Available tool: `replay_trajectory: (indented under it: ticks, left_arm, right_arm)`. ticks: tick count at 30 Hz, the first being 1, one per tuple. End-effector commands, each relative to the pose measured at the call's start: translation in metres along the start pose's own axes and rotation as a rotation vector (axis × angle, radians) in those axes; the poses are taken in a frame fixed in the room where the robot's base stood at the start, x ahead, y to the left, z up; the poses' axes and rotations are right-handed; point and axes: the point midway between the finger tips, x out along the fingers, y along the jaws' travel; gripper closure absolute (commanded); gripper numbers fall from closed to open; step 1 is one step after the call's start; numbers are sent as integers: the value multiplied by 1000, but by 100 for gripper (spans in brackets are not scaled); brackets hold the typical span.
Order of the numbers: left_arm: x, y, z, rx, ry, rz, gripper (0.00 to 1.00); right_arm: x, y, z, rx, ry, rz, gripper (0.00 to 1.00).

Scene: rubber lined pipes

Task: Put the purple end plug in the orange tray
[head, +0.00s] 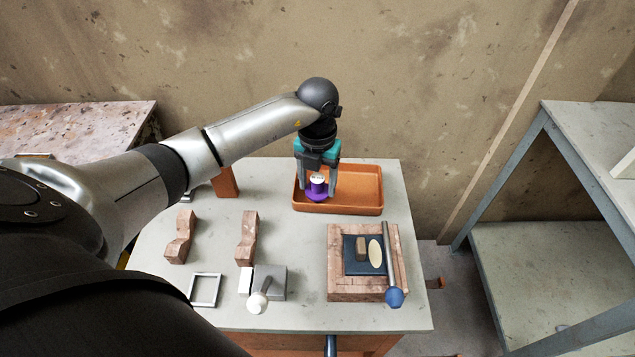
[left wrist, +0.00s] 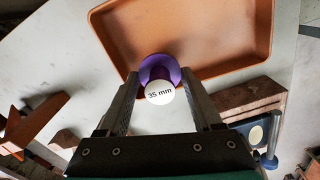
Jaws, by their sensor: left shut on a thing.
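The purple end plug (head: 318,190) has a wide purple flange and a white round top. In the left wrist view its top (left wrist: 159,92) reads "35 mm" and the purple flange (left wrist: 155,68) shows behind it. My left gripper (head: 318,187) points down and is shut on the plug, with one finger on each side of it. The orange tray (head: 365,207) is a shallow rectangular tray at the back of the table; it also shows in the left wrist view (left wrist: 262,48). The plug is over the tray's left part; whether it touches the floor I cannot tell. My right gripper is not in view.
A wooden block (head: 338,293) with a blue pad and a blue-ended rod stands front right. Two notched wooden supports (head: 180,238) (head: 247,238), a square frame (head: 205,290) and a grey block (head: 271,282) lie front left. A brown upright block (head: 225,183) stands left of the tray.

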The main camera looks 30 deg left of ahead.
Motion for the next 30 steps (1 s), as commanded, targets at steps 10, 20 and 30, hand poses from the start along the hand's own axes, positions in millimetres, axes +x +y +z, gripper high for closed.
replay_trajectory:
  ticks: [10,20,30]
  left_arm:
    - [2,0,0,0,-1,0,28]
    - [1,0,0,0,-1,0,4]
    - [-21,0,2,1,-6,0,4]
  right_arm:
    - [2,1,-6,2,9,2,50]
    - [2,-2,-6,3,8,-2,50]
    - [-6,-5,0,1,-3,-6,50]
